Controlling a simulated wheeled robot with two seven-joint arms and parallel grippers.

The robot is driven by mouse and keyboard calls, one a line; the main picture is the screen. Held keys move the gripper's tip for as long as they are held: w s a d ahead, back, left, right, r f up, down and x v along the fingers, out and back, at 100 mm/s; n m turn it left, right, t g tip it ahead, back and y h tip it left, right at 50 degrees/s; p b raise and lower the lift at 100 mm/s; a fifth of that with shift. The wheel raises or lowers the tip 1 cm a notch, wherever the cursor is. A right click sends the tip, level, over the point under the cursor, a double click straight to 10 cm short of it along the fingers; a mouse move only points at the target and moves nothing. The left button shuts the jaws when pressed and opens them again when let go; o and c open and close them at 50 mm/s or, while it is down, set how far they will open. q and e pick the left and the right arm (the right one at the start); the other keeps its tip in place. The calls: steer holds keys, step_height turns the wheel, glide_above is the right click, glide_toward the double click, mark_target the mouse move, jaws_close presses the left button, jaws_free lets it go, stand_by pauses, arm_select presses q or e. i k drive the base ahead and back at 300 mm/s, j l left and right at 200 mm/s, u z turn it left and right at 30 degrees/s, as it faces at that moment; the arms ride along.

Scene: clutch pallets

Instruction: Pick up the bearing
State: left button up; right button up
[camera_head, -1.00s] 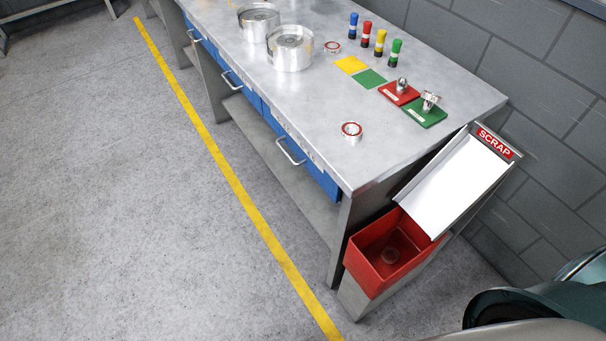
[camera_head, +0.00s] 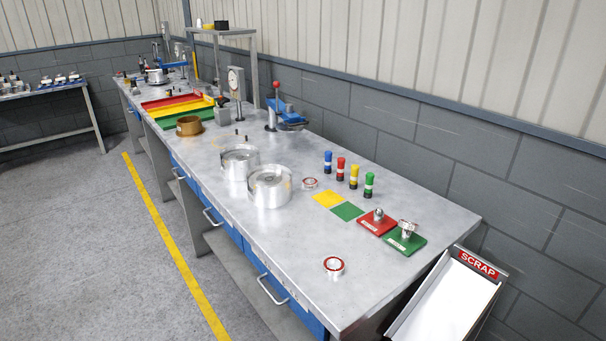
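A small silver ring with a red face, which looks like a bearing (camera_head: 333,266), lies flat on the near end of the metal workbench (camera_head: 285,235). A second similar red-and-silver ring (camera_head: 310,183) lies farther back, just right of the two silver cylindrical housings (camera_head: 270,187) (camera_head: 239,162). Both rings lie apart from other things. Neither of my grippers is in view.
A red plate (camera_head: 370,226) and a green plate (camera_head: 417,244) hold small metal parts. Several coloured markers (camera_head: 340,168) stand behind yellow and green squares. A blue press (camera_head: 285,115) and coloured trays (camera_head: 175,103) stand farther back. A scrap chute (camera_head: 445,305) is at the near right end.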

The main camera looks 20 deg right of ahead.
mark_target(408, 225)
steer(key=z, duration=1.3)
